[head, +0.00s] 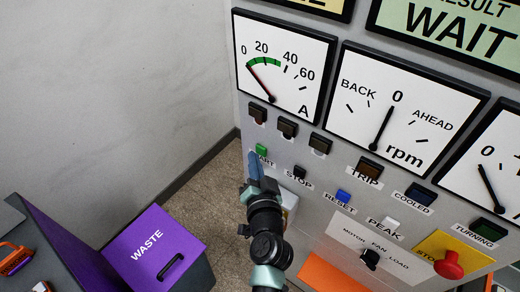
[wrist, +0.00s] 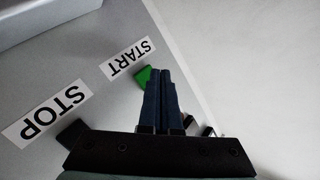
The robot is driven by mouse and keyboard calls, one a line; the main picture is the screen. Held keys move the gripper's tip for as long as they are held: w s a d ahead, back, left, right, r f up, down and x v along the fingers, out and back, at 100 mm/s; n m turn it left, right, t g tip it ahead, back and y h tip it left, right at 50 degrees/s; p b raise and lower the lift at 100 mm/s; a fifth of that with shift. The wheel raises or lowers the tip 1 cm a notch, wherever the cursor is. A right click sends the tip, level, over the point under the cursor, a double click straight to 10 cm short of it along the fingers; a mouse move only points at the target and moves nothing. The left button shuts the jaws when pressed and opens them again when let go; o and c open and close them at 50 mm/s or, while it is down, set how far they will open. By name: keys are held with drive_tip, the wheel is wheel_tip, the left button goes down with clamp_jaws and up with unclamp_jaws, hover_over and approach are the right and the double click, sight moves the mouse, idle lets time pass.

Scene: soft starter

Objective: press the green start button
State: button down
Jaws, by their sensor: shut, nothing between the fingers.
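The green start button (head: 262,150) is on the upright grey panel, near its left edge, with its START label partly hidden behind my gripper in the head view. In the wrist view the green button (wrist: 144,76) shows beside my fingertips and is partly covered by them. My gripper (head: 254,158) is shut and empty, its blue fingers together and pointing at the button. The fingertips (wrist: 159,72) are at or very near the button; I cannot tell whether they touch it.
The black stop button (head: 299,171), blue reset button (head: 343,196) and white peak button (head: 391,223) lie to the right. A red emergency knob (head: 449,264) on a yellow plate protrudes at lower right. A purple waste bin (head: 158,243) stands at lower left.

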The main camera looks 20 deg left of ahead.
drive_tip(key=shift+s+a, duration=0.1)
drive_tip(key=shift+s, duration=0.2)
drive_tip(key=s, duration=0.1)
drive_tip(key=s+a+p, duration=0.1)
drive_tip(key=s, duration=0.2)
drive_tip(key=shift+s+a, duration=0.25)
drive_tip(key=shift+a, duration=0.1)
idle(0.8)
